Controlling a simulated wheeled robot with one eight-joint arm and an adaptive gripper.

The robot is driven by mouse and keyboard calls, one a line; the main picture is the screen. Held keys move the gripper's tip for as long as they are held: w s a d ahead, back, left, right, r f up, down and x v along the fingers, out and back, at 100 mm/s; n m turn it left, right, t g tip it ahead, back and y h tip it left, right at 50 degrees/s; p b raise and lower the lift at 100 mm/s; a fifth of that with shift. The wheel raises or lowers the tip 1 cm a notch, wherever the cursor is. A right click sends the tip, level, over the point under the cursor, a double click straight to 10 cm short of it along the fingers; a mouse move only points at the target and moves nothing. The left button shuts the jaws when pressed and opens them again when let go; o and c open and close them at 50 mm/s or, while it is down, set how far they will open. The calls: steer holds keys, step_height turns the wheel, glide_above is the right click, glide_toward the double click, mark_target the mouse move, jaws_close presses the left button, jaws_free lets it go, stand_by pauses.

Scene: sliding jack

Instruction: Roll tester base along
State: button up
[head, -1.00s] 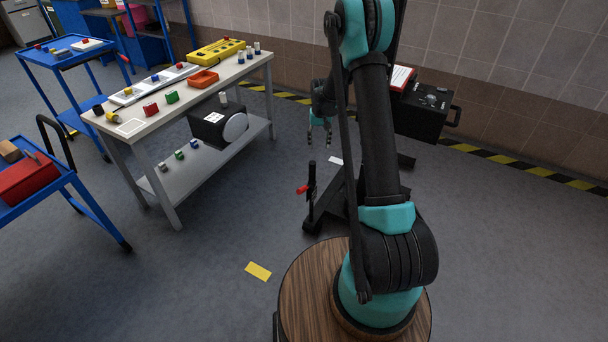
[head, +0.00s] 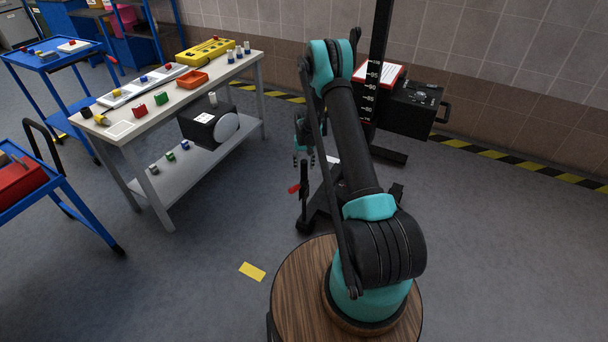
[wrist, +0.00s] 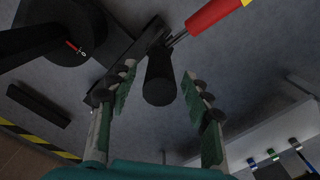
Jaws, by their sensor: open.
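The tester is a black stand with a tall, number-marked column (head: 376,60) and a black base (head: 318,215) on the floor. An upright black handle post (head: 304,182) with a red lever (head: 293,188) rises from the base's near left end. My gripper (head: 304,158) points down just above this post, partly hidden by my arm. In the wrist view my gripper (wrist: 157,78) is open, one finger on each side of the post's rounded black end (wrist: 160,85). Contact cannot be made out. The red lever (wrist: 208,16) with a yellow tip shows at upper right.
A white workbench (head: 150,122) with small parts and a black device (head: 205,125) on its lower shelf stands to the left. A black box (head: 410,108) is beside the column. Blue carts (head: 60,178) are further left. Floor at front right is clear.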

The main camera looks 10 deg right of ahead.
mark_target(304, 173)
step_height(304, 173, down, 6)
stand_by(0.4)
jaws_close()
stand_by(0.3)
